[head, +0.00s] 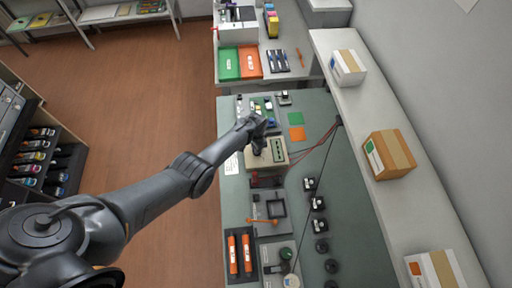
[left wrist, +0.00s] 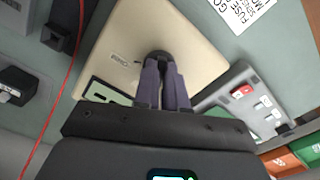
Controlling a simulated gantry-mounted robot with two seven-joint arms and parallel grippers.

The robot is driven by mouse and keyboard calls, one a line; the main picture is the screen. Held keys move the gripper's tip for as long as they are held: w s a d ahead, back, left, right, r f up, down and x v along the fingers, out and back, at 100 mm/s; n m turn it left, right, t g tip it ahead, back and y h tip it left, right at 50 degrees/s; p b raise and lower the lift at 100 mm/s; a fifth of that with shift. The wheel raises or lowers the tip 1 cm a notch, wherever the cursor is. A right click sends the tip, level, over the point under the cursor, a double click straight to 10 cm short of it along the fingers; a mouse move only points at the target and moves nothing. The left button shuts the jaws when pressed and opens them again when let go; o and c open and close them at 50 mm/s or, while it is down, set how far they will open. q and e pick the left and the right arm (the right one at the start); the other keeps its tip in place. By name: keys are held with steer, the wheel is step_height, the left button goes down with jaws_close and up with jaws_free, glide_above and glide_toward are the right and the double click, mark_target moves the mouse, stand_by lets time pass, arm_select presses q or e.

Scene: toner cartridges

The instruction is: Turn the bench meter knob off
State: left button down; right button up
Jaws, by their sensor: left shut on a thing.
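The bench meter (head: 267,153) is a beige box on the grey-green bench, with a green display panel on its right part in the head view. In the left wrist view its beige face (left wrist: 190,35) fills the upper middle. The dark round knob (left wrist: 158,55) sits on that face, partly hidden by the fingers. My left gripper (head: 258,149) reaches down onto the meter. In the left wrist view its two fingers (left wrist: 163,75) are close together on the knob. The knob's pointer position is hidden. My right gripper is not in view.
A tray with coloured parts (head: 262,106) lies just beyond the meter. Red and black cables (head: 316,147) run right of it. Orange toner tubes (head: 240,254) and black parts (head: 310,184) lie nearer. Boxes (head: 389,154) stand on the right ledge.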

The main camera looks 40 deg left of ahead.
arm_select(q)
steer(key=n, duration=0.4)
steer(key=shift+d, duration=0.1)
steer(key=shift+n, duration=1)
steer(key=c, duration=1.2)
jaws_free()
